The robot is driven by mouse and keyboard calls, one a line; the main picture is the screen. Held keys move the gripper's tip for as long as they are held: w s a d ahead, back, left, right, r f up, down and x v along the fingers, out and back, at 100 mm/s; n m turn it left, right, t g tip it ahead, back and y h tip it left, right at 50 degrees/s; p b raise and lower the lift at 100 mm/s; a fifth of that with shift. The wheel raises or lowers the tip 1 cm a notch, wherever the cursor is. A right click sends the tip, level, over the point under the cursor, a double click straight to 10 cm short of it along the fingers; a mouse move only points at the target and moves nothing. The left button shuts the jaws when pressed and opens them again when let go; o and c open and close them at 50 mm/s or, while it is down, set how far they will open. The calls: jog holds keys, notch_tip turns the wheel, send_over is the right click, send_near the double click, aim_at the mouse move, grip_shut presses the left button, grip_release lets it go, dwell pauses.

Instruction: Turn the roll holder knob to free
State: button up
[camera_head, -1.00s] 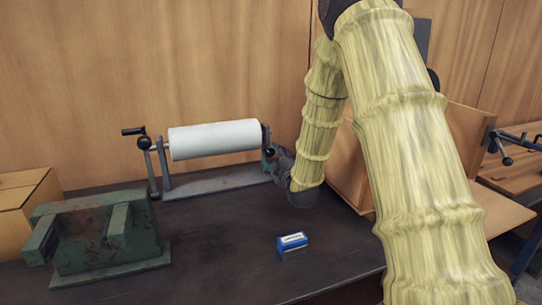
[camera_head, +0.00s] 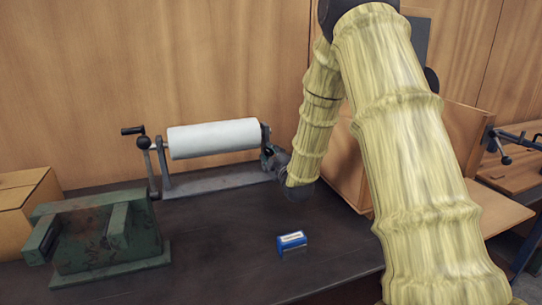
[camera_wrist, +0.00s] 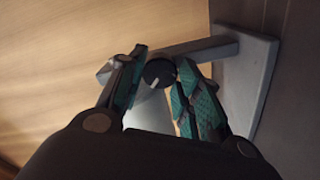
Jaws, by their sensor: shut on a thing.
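The roll holder stands at the back of the bench, with a white roll (camera_head: 213,138) between its two uprights. Its round black knob (camera_wrist: 158,73) shows in the wrist view, with a pale pointer line on its face. My gripper (camera_wrist: 157,80) has its two teal-padded fingers on either side of the knob and is shut on it. In the head view my gripper (camera_head: 272,156) is at the right end of the holder, and it and my wrist mostly hide the knob there. The holder's grey base (camera_head: 220,183) lies flat on the bench.
A crank handle (camera_head: 135,132) is at the holder's left end. A green metal block (camera_head: 105,235) and a cardboard box (camera_head: 22,195) stand at the left. A small blue box (camera_head: 292,241) lies on the dark bench (camera_head: 215,240). A wooden box (camera_head: 343,165) is close right of my wrist.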

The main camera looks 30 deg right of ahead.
jog(key=m, duration=0.4)
jog(key=shift+m, duration=0.3)
jog(key=m, duration=0.4)
jog(key=shift+b, duration=0.35)
dwell(0.4)
jog(key=o, duration=1)
jog(key=shift+o, duration=0.2)
jog(key=v, duration=1.2)
jog(key=shift+d, duration=0.1)
